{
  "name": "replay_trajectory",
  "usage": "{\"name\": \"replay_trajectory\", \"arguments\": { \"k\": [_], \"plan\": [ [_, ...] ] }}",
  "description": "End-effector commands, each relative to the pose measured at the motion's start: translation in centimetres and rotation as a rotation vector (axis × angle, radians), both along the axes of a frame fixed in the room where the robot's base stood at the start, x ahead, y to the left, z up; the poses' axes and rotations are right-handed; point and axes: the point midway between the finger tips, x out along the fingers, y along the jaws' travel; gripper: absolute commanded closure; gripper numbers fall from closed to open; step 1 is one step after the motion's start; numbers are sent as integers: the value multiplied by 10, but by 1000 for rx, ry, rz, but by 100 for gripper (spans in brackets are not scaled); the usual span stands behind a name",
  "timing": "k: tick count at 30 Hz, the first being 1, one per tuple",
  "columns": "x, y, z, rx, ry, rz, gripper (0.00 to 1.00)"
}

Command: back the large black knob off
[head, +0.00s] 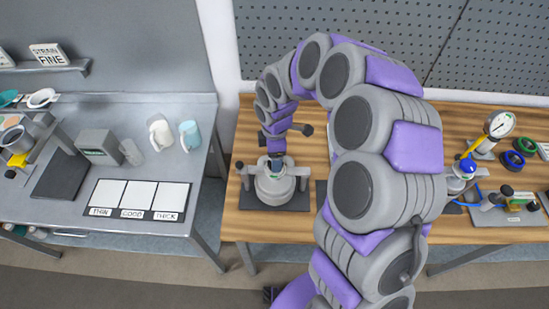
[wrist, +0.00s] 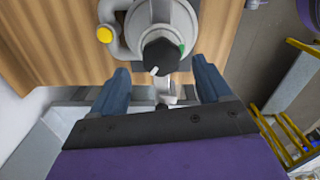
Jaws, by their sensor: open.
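The large black knob (wrist: 160,56) with a white pointer mark sits on a grey drum-like unit (wrist: 178,17) in the wrist view. A small green part shows beside the knob. My gripper (wrist: 160,66) is open, with one dark blue finger on each side of the knob and visible gaps between them, so neither finger appears to touch it. In the head view, my arm curves over to the grey unit (head: 275,190) on the wooden bench, and my gripper (head: 276,150) is above it. The knob is mostly hidden there.
The unit stands on a wooden bench (head: 250,225); a yellow-capped part (wrist: 104,34) juts from its side. A gauge stand (head: 499,124) and other fittings are at the right. A grey bench (head: 100,245) with white cards stands at the left across a gap.

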Motion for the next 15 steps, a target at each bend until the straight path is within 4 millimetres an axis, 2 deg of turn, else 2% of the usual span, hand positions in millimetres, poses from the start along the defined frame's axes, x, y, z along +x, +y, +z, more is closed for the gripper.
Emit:
{"name": "replay_trajectory", "arguments": {
  "k": [1, 9, 15],
  "plan": [
    [1, 1, 13, 2, -5, 0, 22],
    [2, 1, 74, 2, -5, 0, 22],
    [1, 1, 112, 0, -1, 1, 22]
  ]
}}
